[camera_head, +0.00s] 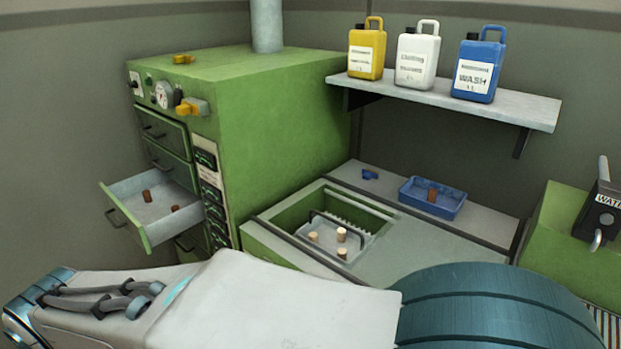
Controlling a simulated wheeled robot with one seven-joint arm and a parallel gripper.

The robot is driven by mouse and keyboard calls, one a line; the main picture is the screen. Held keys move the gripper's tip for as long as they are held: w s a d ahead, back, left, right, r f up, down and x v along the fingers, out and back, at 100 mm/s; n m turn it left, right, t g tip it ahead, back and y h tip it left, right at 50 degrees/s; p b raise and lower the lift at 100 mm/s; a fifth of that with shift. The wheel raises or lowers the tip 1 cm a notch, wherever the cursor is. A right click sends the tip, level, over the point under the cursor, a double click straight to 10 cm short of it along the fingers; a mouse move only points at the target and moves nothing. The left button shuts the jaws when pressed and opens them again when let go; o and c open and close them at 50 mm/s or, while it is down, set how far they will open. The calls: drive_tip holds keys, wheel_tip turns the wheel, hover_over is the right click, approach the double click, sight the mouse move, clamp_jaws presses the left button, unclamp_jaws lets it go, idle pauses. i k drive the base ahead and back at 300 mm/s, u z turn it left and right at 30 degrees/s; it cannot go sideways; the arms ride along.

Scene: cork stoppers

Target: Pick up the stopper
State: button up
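Several cork stoppers are in view. A brown stopper (147,195) stands in the open drawer (140,228) of the green cabinet at left. Another brown stopper (175,209) is low at the drawer's right side, partly hidden by its wall. A third brown stopper (432,195) stands in the blue tray (446,210). Pale stoppers (341,235) stand on a grey handled rack in the green recessed basin (290,222). My arm crosses the bottom of the view; my gripper is not in view, and no stopper is seen held.
The green cabinet (285,130) stands left of the basin. A shelf (440,97) above the counter holds yellow (366,55), white (416,58) and blue (478,70) jugs. A small blue object (370,174) lies left of the tray. The counter (430,243) right of the basin is clear.

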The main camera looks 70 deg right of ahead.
sight(432, 196)
drive_tip(key=i, duration=0.65)
drive_tip(key=z, duration=3.6)
drive_tip(key=i, duration=0.5)
drive_tip(key=z, duration=0.05)
drive_tip(key=k, duration=1)
drive_tip(key=z, duration=1.45)
drive_tip(key=i, duration=0.75)
drive_tip(key=u, duration=0.15)
